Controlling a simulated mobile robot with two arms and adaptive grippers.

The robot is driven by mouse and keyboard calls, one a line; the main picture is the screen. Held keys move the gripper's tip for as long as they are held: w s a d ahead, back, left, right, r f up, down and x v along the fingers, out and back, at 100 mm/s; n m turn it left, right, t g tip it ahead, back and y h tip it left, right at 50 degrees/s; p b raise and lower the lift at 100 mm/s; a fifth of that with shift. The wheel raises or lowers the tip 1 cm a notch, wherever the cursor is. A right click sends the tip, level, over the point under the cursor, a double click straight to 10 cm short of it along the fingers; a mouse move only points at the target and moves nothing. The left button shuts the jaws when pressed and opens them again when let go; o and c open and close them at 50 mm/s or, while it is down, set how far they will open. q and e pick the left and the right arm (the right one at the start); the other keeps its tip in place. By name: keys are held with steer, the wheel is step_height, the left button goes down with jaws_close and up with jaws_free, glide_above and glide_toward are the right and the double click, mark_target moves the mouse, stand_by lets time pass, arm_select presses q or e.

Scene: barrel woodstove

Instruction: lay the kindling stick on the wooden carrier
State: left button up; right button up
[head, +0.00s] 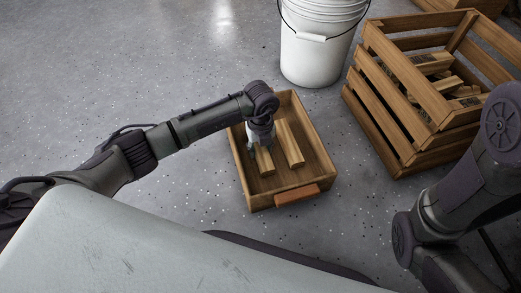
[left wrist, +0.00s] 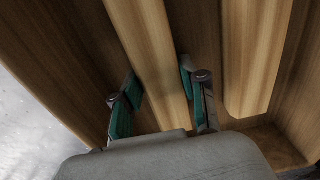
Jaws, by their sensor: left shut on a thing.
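The wooden carrier (head: 251,190) is an open box on the grey floor, with a brown grip on its front. My left gripper (head: 259,146) reaches down inside it and is shut on a kindling stick (head: 264,162), a pale squared piece in the left half of the carrier. In the left wrist view, the teal-padded fingers of my left gripper (left wrist: 160,82) stand on either side of the held stick (left wrist: 150,45). Whether its underside touches the carrier floor is hard to tell. A second stick (head: 290,146) lies to its right, roughly parallel and apart. My right gripper is out of view.
A white bucket (head: 314,62) stands behind the carrier. A slatted wooden crate (head: 380,110) holding several sticks (head: 436,66) stands at right. My right arm is at the lower right. The floor left of the carrier is clear.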

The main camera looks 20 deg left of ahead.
arm_select(q)
steer(key=o, duration=1.1)
steer(key=shift+f, duration=0.1)
steer(key=shift+o, duration=0.2)
step_height(320, 180, up, 12)
steer(key=p, duration=0.9)
steer(key=shift+r+p, duration=0.2)
steer(key=shift+p, duration=0.2)
